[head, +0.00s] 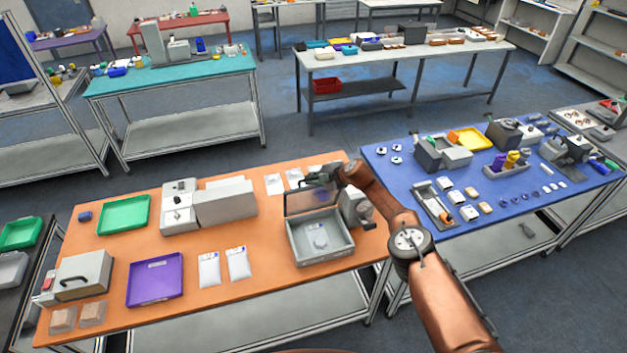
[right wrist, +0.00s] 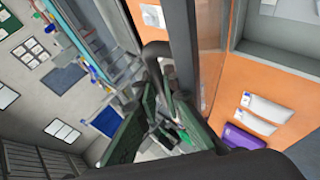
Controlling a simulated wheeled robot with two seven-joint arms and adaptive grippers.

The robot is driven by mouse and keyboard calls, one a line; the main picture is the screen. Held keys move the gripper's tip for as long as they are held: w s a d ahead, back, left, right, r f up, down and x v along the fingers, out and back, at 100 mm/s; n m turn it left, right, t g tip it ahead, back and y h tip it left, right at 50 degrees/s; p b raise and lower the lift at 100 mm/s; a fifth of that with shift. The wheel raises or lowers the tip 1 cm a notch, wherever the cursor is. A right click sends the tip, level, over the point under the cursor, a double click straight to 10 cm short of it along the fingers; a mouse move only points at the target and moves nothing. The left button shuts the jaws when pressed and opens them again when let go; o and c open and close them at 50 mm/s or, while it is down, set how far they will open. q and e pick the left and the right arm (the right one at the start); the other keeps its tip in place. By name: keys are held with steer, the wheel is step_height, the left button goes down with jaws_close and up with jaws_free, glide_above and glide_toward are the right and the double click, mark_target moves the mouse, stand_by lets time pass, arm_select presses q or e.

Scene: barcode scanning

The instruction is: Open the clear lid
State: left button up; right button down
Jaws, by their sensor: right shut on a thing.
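The clear lid (head: 308,203) stands raised, roughly upright, at the back edge of a grey box (head: 320,255) on the orange table. The box is open at the top, and a small pale packet (head: 320,237) lies inside. My right gripper (head: 318,178) is at the top edge of the lid, shut on it; the exact contact is hard to make out. In the right wrist view the gripper fingers (right wrist: 152,115) are close by a dark curved handle. My left gripper is not in view.
The orange table also holds a purple tray (head: 155,279), a green tray (head: 124,215), white packets (head: 238,263) left of the box, and a grey machine (head: 225,203). A grey device (head: 355,210) stands close to the box's right side. A blue table (head: 400,180) is to the right.

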steer(key=shift+w+a+r, duration=0.25)
steer(key=shift+w+r, duration=0.3)
steer(key=shift+r, duration=0.15)
steer(key=c, duration=2.3)
jaws_free()
steer(key=shift+s, duration=0.15)
steer(key=shift+s+d, duration=0.2)
steer(key=shift+d, duration=0.05)
